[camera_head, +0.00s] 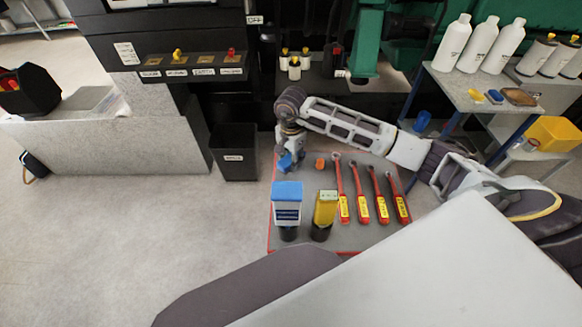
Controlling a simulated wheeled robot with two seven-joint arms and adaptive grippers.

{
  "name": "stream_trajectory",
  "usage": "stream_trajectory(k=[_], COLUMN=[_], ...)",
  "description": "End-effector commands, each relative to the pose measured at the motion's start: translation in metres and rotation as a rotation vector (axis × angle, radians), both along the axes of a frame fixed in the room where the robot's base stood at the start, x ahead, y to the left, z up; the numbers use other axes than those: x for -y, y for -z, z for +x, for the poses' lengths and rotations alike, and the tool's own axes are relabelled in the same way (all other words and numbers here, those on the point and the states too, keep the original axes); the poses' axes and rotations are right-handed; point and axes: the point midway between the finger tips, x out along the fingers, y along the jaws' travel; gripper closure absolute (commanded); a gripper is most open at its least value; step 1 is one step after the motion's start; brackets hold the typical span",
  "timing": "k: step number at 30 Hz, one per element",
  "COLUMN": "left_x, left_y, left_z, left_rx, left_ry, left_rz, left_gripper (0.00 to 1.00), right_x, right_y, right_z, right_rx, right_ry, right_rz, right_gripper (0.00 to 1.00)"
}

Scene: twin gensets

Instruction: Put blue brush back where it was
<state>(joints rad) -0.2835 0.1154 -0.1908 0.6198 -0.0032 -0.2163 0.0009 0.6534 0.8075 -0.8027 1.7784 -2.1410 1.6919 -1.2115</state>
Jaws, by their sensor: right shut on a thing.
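My right gripper (291,146) is at the end of the arm that comes in from the right. It points down over the back left part of the grey mat (345,238) with a red edge. It is shut on a small blue thing (287,163), which looks like the blue brush; the fingers partly hide it. I cannot tell whether the brush touches the mat. A small orange thing (320,164) lies just right of it. My left gripper is not in view.
On the mat are several red-handled wrenches (362,207), a blue-topped device (287,205) and a yellow one (325,210). A dark bin (234,152) stands to the left. A side table (462,92) at right holds white bottles (478,45) and small items, including a blue one (495,97).

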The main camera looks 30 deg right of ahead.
Motion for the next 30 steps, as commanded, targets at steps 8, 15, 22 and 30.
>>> stream_trajectory(k=[8, 15, 22, 30], left_x=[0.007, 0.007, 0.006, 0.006], left_y=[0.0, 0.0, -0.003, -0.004], left_z=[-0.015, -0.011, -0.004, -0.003], left_rx=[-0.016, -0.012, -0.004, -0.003], left_ry=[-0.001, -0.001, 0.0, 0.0], left_rz=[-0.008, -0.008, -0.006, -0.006], left_gripper=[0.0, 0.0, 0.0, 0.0], right_x=[0.0, 0.0, 0.0, 0.0], right_y=[0.006, 0.01, 0.033, 0.043], right_z=[0.0, 0.0, 0.0, 0.0], right_rx=[0.0, -0.001, -0.002, 0.001], right_ry=[0.0, 0.001, 0.001, 0.0], right_rz=[0.001, 0.001, 0.0, 0.001], right_gripper=[0.82, 0.82, 0.82, 0.82])
